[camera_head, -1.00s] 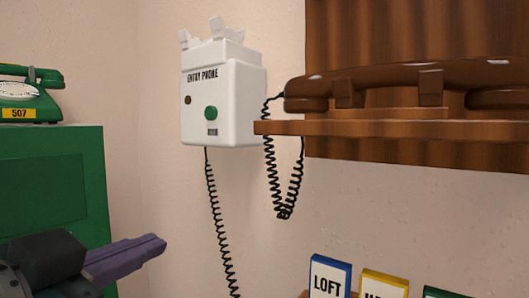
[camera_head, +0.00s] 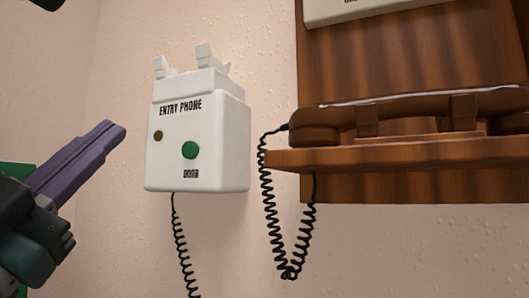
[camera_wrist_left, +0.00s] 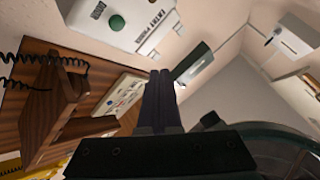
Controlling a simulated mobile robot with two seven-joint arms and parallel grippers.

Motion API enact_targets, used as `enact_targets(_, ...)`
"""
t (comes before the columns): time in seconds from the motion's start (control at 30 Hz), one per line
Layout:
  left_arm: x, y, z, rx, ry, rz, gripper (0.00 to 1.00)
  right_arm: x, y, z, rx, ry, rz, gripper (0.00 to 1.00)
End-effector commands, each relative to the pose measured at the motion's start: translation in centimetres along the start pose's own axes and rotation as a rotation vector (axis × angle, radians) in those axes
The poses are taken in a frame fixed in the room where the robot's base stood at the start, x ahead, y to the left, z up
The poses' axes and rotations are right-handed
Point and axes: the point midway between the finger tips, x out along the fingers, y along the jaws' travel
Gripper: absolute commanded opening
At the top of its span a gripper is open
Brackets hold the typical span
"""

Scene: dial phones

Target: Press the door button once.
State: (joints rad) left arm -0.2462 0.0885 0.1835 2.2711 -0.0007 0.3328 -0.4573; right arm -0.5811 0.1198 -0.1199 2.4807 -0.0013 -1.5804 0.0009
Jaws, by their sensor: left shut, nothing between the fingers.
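The white entry phone (camera_head: 200,125) hangs on the wall, with an empty cradle on top. Its round green door button (camera_head: 190,150) sits on the front face above a small "DOOR" label. A smaller brown dot (camera_head: 158,135) is to the left of the button. My left gripper (camera_head: 118,130) is shut and empty, its purple fingers pointing up and right, to the left of the entry phone and apart from it. In the left wrist view the shut fingers (camera_wrist_left: 160,76) show below the phone, and the green button (camera_wrist_left: 116,21) is up and left of them. My right gripper is not seen.
A brown handset (camera_head: 410,110) lies on a wooden shelf (camera_head: 400,158) right of the entry phone. A coiled black cord (camera_head: 270,225) hangs below it, and another (camera_head: 181,245) hangs below the entry phone. The wall between gripper and phone is clear.

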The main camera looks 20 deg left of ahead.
Motion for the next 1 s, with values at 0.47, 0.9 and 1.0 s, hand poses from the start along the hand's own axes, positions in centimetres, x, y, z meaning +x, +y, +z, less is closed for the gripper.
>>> enact_targets(0.47,3.7,2.9,2.9,-0.001,0.002,-0.001,0.00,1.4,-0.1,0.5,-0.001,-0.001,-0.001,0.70)
enact_targets(0.9,6.0,4.5,4.4,0.000,-0.001,0.002,0.00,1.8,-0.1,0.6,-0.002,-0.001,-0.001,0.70)
enact_targets(1.0,6.1,4.5,4.5,0.000,-0.001,0.002,0.00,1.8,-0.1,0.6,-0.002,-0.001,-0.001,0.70)
